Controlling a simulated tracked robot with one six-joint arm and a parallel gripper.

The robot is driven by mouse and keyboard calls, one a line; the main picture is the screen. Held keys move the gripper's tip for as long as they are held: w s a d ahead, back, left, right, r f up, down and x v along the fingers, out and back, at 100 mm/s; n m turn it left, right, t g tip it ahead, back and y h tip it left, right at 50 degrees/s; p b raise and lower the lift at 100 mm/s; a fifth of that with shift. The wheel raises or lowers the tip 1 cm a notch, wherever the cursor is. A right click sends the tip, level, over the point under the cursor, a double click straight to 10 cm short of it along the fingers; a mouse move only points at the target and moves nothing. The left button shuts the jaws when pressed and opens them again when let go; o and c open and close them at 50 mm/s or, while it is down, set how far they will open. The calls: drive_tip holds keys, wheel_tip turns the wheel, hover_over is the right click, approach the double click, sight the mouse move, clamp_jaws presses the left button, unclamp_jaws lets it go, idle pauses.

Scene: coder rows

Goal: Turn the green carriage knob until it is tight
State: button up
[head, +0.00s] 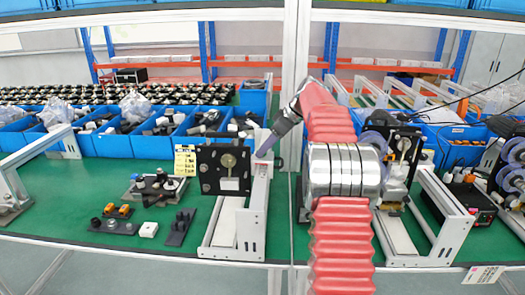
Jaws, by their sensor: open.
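A coder unit stands on the green bench, with a black square plate (210,170) on a white metal frame (250,222). A round brass-coloured part (228,161) sits on the plate's face, with a small white block (229,184) below it. I cannot make out a green knob; it is too small or hidden. My red-sleeved arm rises in front of the bench, and my gripper (264,152) points down and left at the frame's upper end, right of the plate. It is open; its fingers are small, and I cannot tell whether they touch anything.
Blue bins (162,143) line the back of the bench. A white upright post (291,70) stands close beside my arm. Another coder unit (397,160) stands at right.

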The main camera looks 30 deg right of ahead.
drive_tip(key=shift+s+d, duration=0.15)
drive_tip(key=shift+d, duration=0.05)
idle(0.4)
drive_tip(key=shift+s+a, duration=0.15)
drive_tip(key=shift+a, duration=0.2)
drive_tip(key=shift+s+a, duration=0.15)
drive_tip(key=shift+a, duration=0.1)
drive_tip(key=shift+c, duration=0.3)
drive_tip(key=c, duration=1)
